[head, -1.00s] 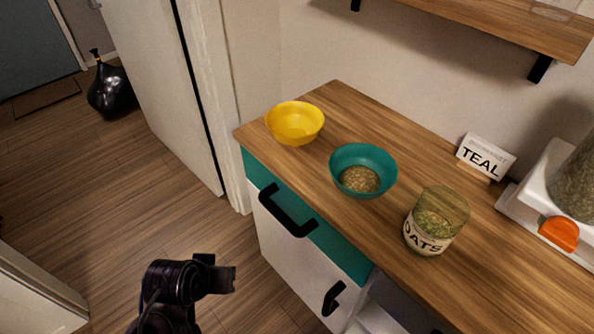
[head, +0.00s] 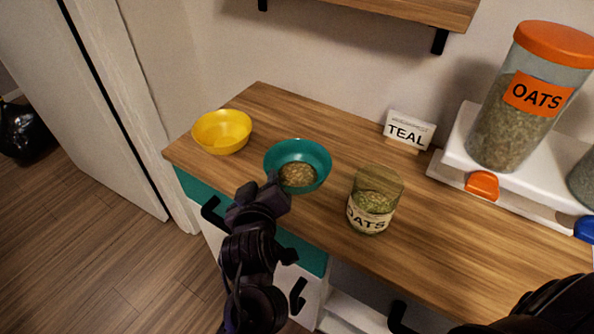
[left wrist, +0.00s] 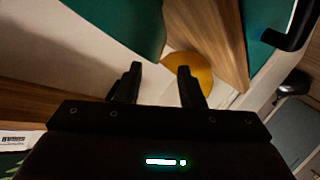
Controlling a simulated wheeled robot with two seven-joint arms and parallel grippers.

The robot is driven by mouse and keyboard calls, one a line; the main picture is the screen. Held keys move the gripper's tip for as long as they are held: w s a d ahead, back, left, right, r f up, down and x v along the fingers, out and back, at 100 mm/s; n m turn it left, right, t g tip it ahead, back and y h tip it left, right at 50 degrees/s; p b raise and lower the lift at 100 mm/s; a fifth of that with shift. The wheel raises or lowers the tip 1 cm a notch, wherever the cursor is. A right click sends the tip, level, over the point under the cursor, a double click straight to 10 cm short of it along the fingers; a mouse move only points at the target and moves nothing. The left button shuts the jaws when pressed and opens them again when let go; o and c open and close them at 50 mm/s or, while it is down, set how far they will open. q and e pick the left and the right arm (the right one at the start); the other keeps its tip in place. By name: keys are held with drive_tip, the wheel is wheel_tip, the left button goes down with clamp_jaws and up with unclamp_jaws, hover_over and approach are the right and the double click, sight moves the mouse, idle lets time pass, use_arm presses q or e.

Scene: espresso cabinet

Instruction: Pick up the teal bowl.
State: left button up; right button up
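The teal bowl (head: 298,152) stands upright on the wooden counter with some oats in it. My left gripper (head: 262,188) is at the bowl's near left side, by the counter's front edge, and overlaps its rim in the head view. I cannot tell whether it touches the bowl. In the left wrist view its two fingers (left wrist: 156,84) are apart with nothing between them. A teal surface, likely the bowl (left wrist: 120,22), fills the top there. My right gripper is out of view; only a dark part of my right arm shows at the lower right.
A yellow bowl (head: 222,131) stands left of the teal bowl, and an oats jar (head: 374,200) stands close on its right. A TEAL sign (head: 408,131) is behind. An oats dispenser (head: 525,95) stands on a white base at right. Drawer handles stick out below the counter.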

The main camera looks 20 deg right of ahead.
sight(266, 170)
use_arm(q)
drive_tip(key=x, duration=0.5)
drive_tip(key=shift+w+d, duration=0.1)
drive_tip(key=shift+d, duration=0.15)
drive_tip(key=shift+c, duration=0.4)
clamp_jaws()
